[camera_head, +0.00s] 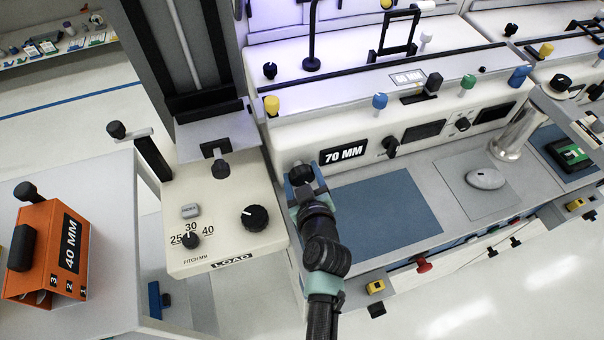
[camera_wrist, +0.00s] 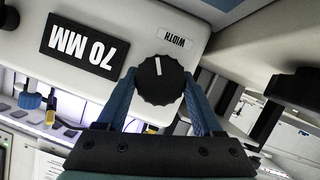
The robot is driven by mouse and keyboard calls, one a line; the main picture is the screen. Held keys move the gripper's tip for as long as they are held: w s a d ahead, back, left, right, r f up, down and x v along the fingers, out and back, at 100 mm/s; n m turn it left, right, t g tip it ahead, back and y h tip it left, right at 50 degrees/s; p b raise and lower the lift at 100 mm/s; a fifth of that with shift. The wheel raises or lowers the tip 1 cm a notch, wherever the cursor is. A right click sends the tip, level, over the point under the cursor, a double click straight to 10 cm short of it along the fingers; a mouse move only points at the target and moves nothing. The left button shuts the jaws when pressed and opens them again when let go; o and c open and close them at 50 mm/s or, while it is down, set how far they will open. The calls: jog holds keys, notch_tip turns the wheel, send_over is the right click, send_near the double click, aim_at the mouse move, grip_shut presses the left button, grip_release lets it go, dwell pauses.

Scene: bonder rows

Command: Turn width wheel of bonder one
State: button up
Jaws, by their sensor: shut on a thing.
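The width wheel (camera_wrist: 160,80) is a black scalloped knob with a white pointer line, under a small WIDTH label (camera_wrist: 174,38) in the wrist view. My gripper (camera_wrist: 160,97) has its two blue fingers on either side of the wheel and is shut on it. In the head view my gripper (camera_head: 301,186) reaches the front panel at the left end of the bonder (camera_head: 300,145), and its fingers partly cover the wheel (camera_head: 301,171). The black display (camera_head: 343,152) beside the wheel reads 70 MM, and it shows upside down in the wrist view (camera_wrist: 84,46).
The load unit (camera_head: 222,205) with a pitch dial and a black knob stands left of my gripper. An orange 40 MM magazine (camera_head: 46,250) sits on a white table further left. A blue mat (camera_head: 385,215) and a grey mouse (camera_head: 485,179) lie on the bench at right.

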jog(key=c, duration=0.4)
jog(key=shift+f+m+b, duration=0.1)
jog(key=shift+m+b, duration=0.2)
jog(key=shift+b, duration=0.1)
jog(key=m+y+b, duration=0.1)
jog(key=b, duration=0.1)
jog(key=m+g+y+b, duration=0.1)
jog(key=m, duration=0.1)
jog(key=shift+d+f+b, duration=0.1)
jog(key=shift+d+b, duration=0.05)
jog(key=shift+b, duration=0.2)
jog(key=m+y+b, duration=0.3)
jog(key=m+b, duration=0.1)
jog(key=shift+w+d, duration=0.1)
jog(key=m+y+b, duration=0.1)
jog(key=m+b, duration=0.1)
jog(key=m+y+b, duration=0.1)
jog(key=m+y, duration=0.1)
jog(key=m, duration=0.1)
jog(key=shift+f+b, duration=0.15)
jog(key=shift+b, duration=0.2)
jog(key=m+t+b, duration=0.1)
jog(key=m, duration=0.1)
jog(key=m+y+b, duration=0.1)
jog(key=m, duration=0.2)
jog(key=shift+t, duration=0.4)
jog(key=shift+m+y, duration=0.3)
jog(key=shift+m, duration=0.1)
